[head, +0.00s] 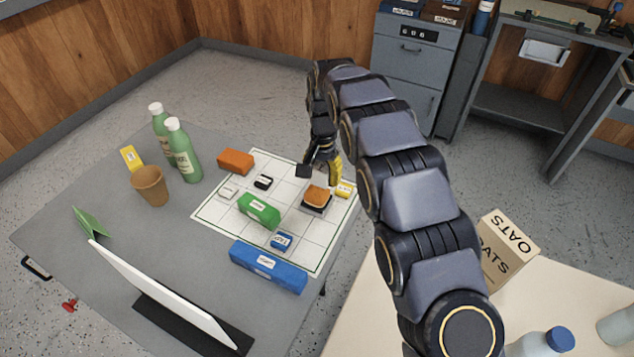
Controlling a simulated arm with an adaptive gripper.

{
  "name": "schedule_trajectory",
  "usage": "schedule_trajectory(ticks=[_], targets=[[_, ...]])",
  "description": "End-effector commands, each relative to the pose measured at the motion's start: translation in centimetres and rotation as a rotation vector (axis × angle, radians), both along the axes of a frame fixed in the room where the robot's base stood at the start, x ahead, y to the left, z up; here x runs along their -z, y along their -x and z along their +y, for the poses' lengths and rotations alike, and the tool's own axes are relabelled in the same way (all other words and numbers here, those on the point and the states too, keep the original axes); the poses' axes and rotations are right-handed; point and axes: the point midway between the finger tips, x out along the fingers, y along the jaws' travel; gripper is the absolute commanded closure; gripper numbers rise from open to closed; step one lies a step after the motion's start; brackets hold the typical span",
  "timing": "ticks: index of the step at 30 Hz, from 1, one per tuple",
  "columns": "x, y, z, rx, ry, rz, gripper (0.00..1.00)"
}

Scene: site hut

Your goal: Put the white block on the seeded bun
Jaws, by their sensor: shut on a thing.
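A small, flat white block (229,192) with a label lies on the left part of the white grid mat (222,213). A golden-brown bun (317,192) sits on a dark square base near the mat's right side; its seeds are too small to make out. My gripper (320,173) points down just above and behind the bun, well to the right of the white block. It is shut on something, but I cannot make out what. A yellow patch shows at its right side. I cannot tell whether the gripper touches the bun.
Orange (236,161), black (263,182), green (259,210), blue (281,241) and yellow (345,189) blocks stand on the mat. A long blue block (268,266) lies at its front edge. Green bottles (183,151) and a brown cup (150,186) stand left.

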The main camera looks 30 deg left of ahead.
Motion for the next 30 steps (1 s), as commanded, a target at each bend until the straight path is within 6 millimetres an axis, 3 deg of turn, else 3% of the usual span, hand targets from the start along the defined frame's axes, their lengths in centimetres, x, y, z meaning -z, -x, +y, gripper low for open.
schedule_trajectory(ticks=[15, 30], targets=[[5.1, -3.9, 3.0, 0.0, -0.003, -0.001, 0.9], [6.3, -4.8, 3.6, 0.001, -0.003, -0.003, 0.9]])
